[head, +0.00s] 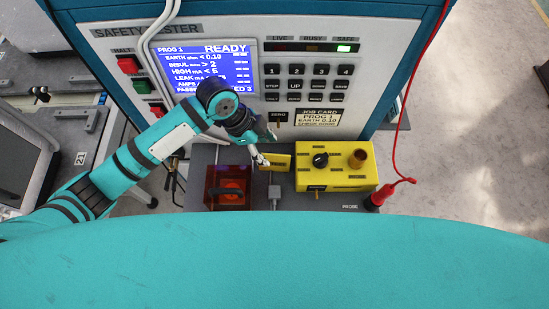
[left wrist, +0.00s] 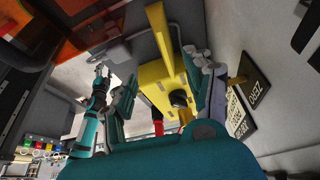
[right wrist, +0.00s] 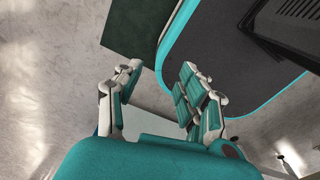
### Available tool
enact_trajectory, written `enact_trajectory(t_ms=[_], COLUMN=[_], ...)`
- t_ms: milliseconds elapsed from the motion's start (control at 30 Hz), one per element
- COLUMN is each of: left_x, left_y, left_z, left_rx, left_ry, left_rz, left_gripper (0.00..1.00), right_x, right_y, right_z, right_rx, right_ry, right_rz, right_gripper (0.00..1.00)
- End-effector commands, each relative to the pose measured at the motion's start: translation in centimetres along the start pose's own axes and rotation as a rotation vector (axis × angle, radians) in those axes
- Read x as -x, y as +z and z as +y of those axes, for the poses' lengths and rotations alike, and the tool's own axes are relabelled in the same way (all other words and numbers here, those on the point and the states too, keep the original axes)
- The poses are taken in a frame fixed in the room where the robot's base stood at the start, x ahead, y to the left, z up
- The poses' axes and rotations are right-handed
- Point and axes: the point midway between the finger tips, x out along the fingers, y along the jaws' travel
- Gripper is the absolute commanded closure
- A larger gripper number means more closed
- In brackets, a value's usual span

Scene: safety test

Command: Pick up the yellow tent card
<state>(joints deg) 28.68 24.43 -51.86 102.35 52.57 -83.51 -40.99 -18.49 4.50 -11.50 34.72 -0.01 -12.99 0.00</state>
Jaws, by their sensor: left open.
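The yellow tent card (head: 277,162) stands on the grey shelf, between the red box and the yellow test box. In the left wrist view a yellow strip (left wrist: 159,32), which looks like the card, rises in front of the yellow box. My left gripper (head: 264,146) is just above and behind the card in the head view, partly hiding its upper edge. The left wrist view shows its fingers (left wrist: 165,98) apart and empty; I cannot tell whether one touches the card. My right gripper (right wrist: 160,95) is open and empty, away from the shelf.
The yellow test box (head: 348,178) with a black knob stands right of the card. The translucent red box (head: 228,188) is close on its left. The tester panel (head: 205,40) rises behind.

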Motion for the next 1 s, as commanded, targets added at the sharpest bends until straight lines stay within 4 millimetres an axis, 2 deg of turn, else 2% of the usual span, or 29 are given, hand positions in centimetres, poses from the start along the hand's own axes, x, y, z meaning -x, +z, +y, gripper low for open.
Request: enact_trajectory(t_ms=[100, 200, 300, 433, 567, 800, 1000], left_x=[-2.5, -4.2, -5.2, -5.9, -7.1, -10.3, -11.0], left_y=[-0.1, -0.1, -0.1, 0.0, 0.0, 0.1, 0.1], left_z=[0.1, 0.0, 0.0, -0.1, -0.3, -0.7, -0.7], left_rx=[0.002, 0.002, 0.001, 0.000, 0.002, 0.001, -0.001], left_ry=[0.003, 0.002, 0.000, -0.001, 0.001, 0.000, -0.002], left_rz=[0.000, 0.000, 0.001, 0.000, -0.001, 0.000, 0.000], left_gripper=[0.47, 0.47, 0.47, 0.47, 0.47, 0.47, 0.47], right_x=[0.6, 0.8, 1.0, 1.1, 1.6, 2.3, 2.2], right_y=[0.1, -1.4, -3.5, -4.6, -4.2, -2.2, -2.0], right_z=[-0.1, 0.2, 0.5, 0.7, 0.6, 0.3, 0.3], right_rx=[0.000, 0.000, 0.000, 0.000, 0.000, 0.000, -0.001], right_ry=[-0.001, 0.002, 0.005, 0.008, 0.007, 0.004, 0.004], right_rz=[0.000, 0.022, 0.055, 0.073, 0.064, 0.034, 0.030], right_gripper=[0.60, 0.60, 0.60, 0.60, 0.60, 0.60, 0.60])
